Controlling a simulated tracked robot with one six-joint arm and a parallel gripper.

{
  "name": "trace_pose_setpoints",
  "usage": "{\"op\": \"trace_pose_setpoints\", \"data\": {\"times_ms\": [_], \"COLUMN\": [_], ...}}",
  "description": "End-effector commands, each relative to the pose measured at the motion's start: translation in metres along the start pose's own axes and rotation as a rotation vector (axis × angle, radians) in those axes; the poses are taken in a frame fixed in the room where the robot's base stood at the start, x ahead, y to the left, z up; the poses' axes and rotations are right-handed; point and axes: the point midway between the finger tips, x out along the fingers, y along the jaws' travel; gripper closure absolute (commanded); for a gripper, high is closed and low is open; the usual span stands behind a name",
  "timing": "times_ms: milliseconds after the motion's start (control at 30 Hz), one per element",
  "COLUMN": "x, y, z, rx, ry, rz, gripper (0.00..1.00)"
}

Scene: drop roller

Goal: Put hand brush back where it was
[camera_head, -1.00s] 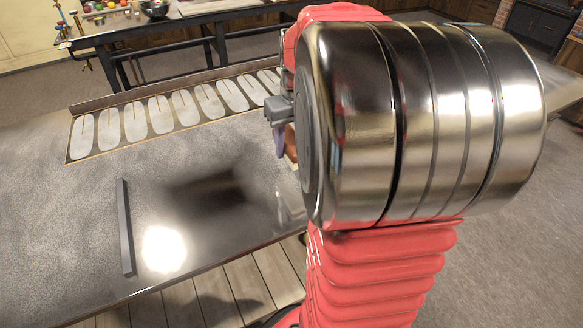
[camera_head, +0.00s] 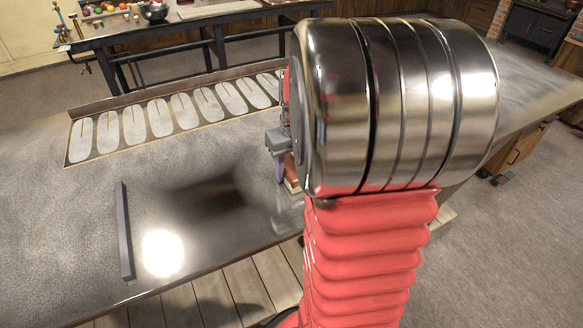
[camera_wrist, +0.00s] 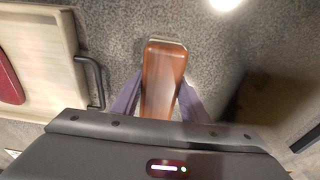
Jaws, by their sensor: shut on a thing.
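The hand brush shows as a brown wooden block or handle (camera_wrist: 163,68) in the wrist view, between the two purple-grey fingers of my gripper (camera_wrist: 157,98). My gripper is shut on it. In the head view my gripper (camera_head: 280,158) is at the left of my arm's big metal cylinder, over the right part of the grey worktop (camera_head: 130,190). A small brown part of the brush (camera_head: 291,172) shows below it, the rest hidden by my arm. I cannot tell whether the brush touches the worktop. Its bristles are not clearly visible.
A long tray with several pale oval pads (camera_head: 160,117) lies along the worktop's back edge. A dark bar (camera_head: 124,230) lies at the left front. In the wrist view, a pale tray-like thing with a dark handle (camera_wrist: 97,83) is at left. The middle worktop is clear.

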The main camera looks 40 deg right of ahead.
Motion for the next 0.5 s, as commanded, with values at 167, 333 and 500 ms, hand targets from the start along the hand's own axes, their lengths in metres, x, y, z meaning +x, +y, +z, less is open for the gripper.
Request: {"op": "trace_pose_setpoints", "data": {"times_ms": [167,333,500], "x": [0.0001,0.0021,0.0022], "y": [-0.0001,-0.0002,-0.0003], "z": [-0.0004,-0.0002,-0.0002], "rx": [-0.001,-0.001,-0.001], "ry": [0.001,0.001,0.001], "rz": [0.0,0.0,0.0], "gripper": [0.81,0.81,0.49]}}
